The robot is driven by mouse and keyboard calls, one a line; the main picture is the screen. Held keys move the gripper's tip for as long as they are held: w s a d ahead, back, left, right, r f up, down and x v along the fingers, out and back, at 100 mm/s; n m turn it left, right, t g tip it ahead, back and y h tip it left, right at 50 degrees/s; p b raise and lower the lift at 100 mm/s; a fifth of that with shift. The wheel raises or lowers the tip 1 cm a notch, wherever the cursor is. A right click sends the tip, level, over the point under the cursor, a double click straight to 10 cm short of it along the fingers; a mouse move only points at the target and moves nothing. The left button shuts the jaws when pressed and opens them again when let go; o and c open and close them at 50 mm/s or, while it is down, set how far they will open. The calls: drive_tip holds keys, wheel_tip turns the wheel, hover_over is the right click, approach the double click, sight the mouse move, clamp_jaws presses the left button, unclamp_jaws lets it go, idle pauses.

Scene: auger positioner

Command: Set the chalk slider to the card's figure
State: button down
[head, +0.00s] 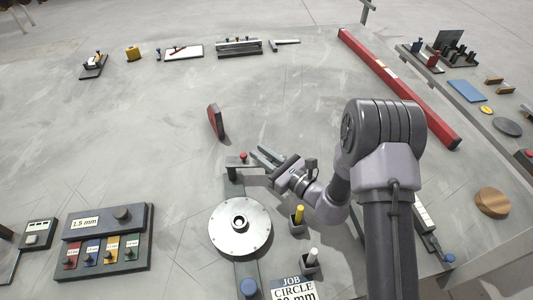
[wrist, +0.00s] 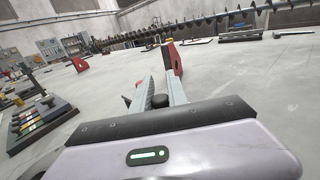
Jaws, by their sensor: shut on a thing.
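A round pale metal disc (head: 240,227) with a dark hub sits on a dark rail (head: 246,270) in the head view. At the rail's far end is a grey crosspiece with a red knob (head: 243,156), apparently the chalk slider. My gripper (head: 265,156) is at this crosspiece's right end. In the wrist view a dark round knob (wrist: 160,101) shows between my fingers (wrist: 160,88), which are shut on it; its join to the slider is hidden. The job card (head: 293,290) reads "JOB CIRCLE", its figure partly cut off, ending in "0 mm".
Yellow chalk (head: 299,214) and white chalk (head: 313,255) stand in holders right of the disc. A red-faced block (head: 215,121) stands beyond the slider.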

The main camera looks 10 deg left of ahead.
drive_tip(key=c, duration=1.3)
unclamp_jaws()
drive_tip(key=shift+c, duration=0.2)
drive_tip(key=shift+d, duration=0.15)
